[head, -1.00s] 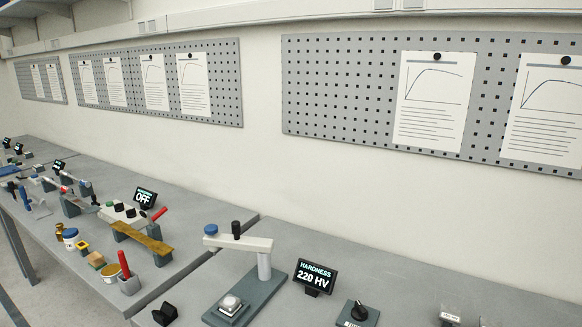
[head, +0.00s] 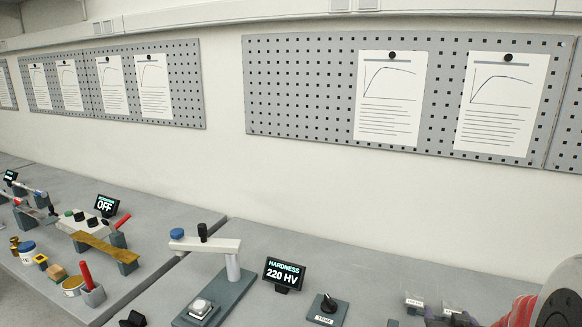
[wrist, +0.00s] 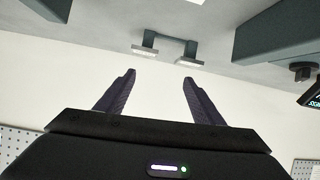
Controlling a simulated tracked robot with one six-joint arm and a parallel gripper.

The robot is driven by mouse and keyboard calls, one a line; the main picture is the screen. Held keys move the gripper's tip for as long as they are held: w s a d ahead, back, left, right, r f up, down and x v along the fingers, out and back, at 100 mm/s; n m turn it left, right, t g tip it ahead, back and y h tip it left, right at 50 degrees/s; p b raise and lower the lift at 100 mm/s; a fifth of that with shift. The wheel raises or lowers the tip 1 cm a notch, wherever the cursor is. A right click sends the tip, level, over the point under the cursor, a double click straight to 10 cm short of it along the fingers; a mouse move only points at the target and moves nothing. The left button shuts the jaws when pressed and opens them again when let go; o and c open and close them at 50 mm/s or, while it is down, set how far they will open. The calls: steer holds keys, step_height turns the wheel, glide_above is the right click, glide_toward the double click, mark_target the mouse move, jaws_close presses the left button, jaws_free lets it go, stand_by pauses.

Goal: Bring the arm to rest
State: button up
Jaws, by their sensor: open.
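My gripper (wrist: 158,82) shows in the wrist view with its two dark fingers spread apart and nothing between them. The fingers look clear of the bracket. In the head view the gripper cannot be made out clearly; part of my arm shows at the lower right edge.
In the head view a hardness tester (head: 205,245) stands on the grey bench beside a display (head: 284,273) reading 220 HV. A knob box (head: 327,308) is to its right. Tools and pots crowd the left bench. Pegboards (head: 300,90) with sheets hang on the wall.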

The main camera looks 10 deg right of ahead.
steer(key=s+a+r+n+g+y, duration=0.1)
steer(key=s+a+r, duration=0.2)
steer(key=a, duration=0.4)
steer(key=s+a+r+n+g+y, duration=0.1)
steer(key=s+a+r+g+y, duration=0.15)
steer(key=a, duration=0.55)
steer(key=s+a+r+n+y, duration=0.1)
steer(key=s+a+r, duration=0.15)
steer(key=a, duration=0.45)
steer(key=s+a+r+n+g+y, duration=0.1)
steer(key=s+a+r+g, duration=0.1)
steer(key=s+a, duration=0.5)
steer(key=shift+s+r+n, duration=0.25)
steer(key=shift+s+n, duration=0.15)
steer(key=shift+s, duration=0.15)
steer(key=shift+d+y, duration=0.1)
steer(key=shift+y, duration=0.15)
